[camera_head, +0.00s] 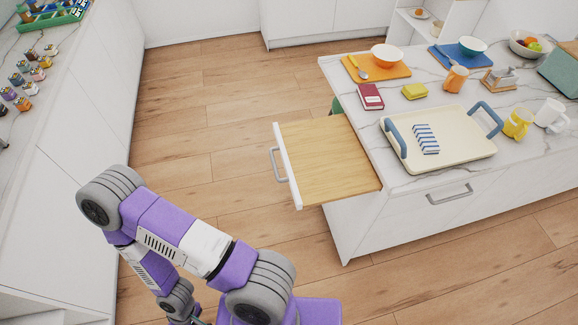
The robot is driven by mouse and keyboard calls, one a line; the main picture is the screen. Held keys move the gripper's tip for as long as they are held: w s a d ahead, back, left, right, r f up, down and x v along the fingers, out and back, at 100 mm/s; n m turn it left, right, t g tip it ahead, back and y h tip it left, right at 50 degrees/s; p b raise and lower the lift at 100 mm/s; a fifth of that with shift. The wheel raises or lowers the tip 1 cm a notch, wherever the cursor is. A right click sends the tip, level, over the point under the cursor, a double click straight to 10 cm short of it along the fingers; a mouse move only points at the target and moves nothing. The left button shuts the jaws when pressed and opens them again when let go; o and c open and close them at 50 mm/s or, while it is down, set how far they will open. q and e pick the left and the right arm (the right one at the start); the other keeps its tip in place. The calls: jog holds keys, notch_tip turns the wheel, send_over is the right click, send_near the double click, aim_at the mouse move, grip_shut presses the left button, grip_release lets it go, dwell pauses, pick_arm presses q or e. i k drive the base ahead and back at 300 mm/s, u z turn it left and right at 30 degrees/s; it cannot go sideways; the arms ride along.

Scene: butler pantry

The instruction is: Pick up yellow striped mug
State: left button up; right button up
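A yellow mug (517,123) with faint lighter marks stands upright on the white marble counter of the island (400,182), at the right of the head view. It is just right of the cream tray with blue handles (440,165) and close to a white mug (550,115). One purple and grey arm of mine fills the lower left, far from the mug and bent down beside the island. The gripper at its end is cut off by the bottom edge. My other gripper is not in view.
A drawer with a wooden top (325,162) sticks out from the island's left side. A striped blue-white item (425,139) lies on the tray. The floor left of the island is clear.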

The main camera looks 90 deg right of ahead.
aim_at(518, 123)
jog(key=z, duration=5.7)
jog(key=i, duration=2.9)
